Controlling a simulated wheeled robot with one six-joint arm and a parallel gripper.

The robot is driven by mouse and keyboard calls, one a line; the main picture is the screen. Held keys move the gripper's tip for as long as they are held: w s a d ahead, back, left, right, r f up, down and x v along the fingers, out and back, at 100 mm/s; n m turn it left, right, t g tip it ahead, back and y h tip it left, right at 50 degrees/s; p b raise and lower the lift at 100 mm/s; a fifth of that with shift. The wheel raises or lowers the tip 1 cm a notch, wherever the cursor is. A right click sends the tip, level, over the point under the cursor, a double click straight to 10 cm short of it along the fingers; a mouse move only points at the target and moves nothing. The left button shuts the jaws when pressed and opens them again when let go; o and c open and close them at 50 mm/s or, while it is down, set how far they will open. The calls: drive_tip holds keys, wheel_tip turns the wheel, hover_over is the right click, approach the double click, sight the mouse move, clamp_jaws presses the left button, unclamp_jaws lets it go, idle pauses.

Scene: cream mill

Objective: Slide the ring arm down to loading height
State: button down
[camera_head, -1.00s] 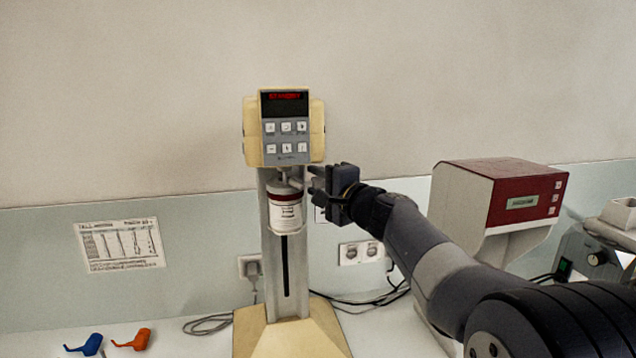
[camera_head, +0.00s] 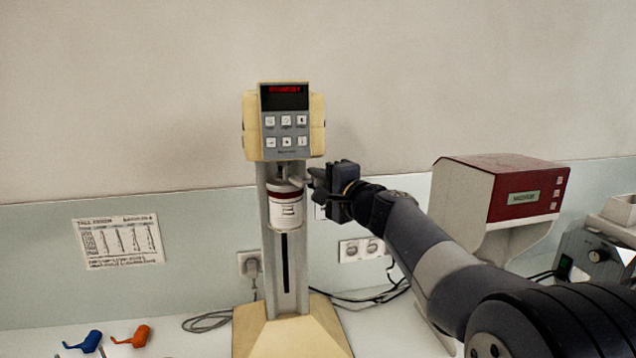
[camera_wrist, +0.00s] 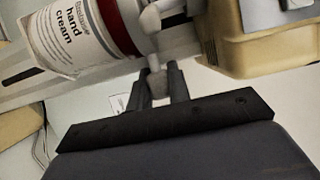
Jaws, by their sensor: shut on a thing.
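The cream mill (camera_head: 285,130) stands upright, with a beige head, a red display and a keypad. A white hand cream jar (camera_head: 286,214) with a dark red band hangs under the head in front of the grey column (camera_head: 275,265). The jar also shows large in the wrist view (camera_wrist: 75,40). The ring arm (camera_wrist: 157,75) is a pale grey piece at the jar's top with a knob at its end. My gripper (camera_head: 316,182) is right of the jar, just below the head. In the wrist view its dark fingers (camera_wrist: 160,90) are shut on the knob.
Blue (camera_head: 86,342) and orange (camera_head: 133,336) scoop-like pieces lie at the front left. Cables (camera_head: 370,294) run behind the mill's beige base (camera_head: 290,335).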

wheel_tip(320, 180, down, 2)
drive_tip(key=shift+b, duration=1.05)
drive_tip(key=c, duration=1.3)
unclamp_jaws()
drive_tip(key=b+v, duration=0.3)
drive_tip(key=v, duration=0.7)
drive_tip(key=shift+s+d, duration=0.25)
drive_tip(key=shift+s, duration=0.1)
